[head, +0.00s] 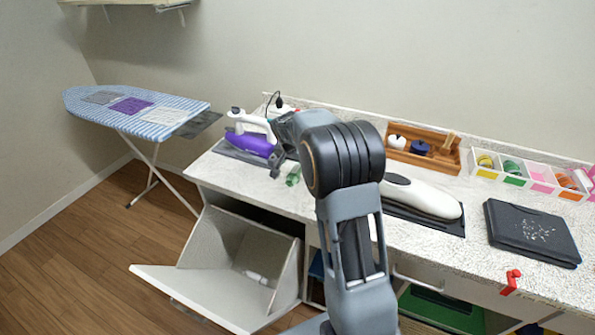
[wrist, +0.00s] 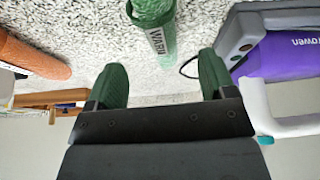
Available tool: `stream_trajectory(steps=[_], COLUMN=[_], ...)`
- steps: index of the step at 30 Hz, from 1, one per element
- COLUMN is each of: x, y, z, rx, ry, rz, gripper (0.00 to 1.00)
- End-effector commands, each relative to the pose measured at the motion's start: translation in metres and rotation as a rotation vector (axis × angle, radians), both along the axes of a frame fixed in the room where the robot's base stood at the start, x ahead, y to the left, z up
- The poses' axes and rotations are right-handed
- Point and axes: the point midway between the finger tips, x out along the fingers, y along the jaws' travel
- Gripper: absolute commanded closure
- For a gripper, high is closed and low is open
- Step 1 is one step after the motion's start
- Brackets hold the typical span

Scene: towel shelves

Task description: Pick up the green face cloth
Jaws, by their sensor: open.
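The green face cloth (head: 293,175) is a small roll on the speckled white counter, just right of the purple iron. In the wrist view the green cloth (wrist: 153,25) shows at the top middle, with a pale band lettered like "WARM", and is cut off by the frame edge. My gripper (wrist: 161,70) is open and empty. Its two dark green fingers stand apart, with the cloth beyond their tips and roughly between them. In the head view my arm hides much of the gripper.
The purple iron (wrist: 275,55) stands close on one side of the cloth and an orange roll (wrist: 30,55) lies on the other. A wooden tray (head: 425,156) stands behind my arm. A tilted-open bin (head: 240,262) juts out below the counter.

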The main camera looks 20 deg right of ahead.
Motion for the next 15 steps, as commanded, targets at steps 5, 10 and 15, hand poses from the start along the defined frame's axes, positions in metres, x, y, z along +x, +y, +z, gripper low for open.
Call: stream_trajectory(steps=[5, 10, 15], x=[0.002, 0.006, 0.012], y=[-0.002, -0.006, -0.011], z=[-0.008, -0.025, -0.046], rx=[0.000, 0.000, 0.000], ry=[0.000, 0.004, 0.001], rz=[0.001, 0.003, 0.001], gripper=[0.23, 0.23, 0.23])
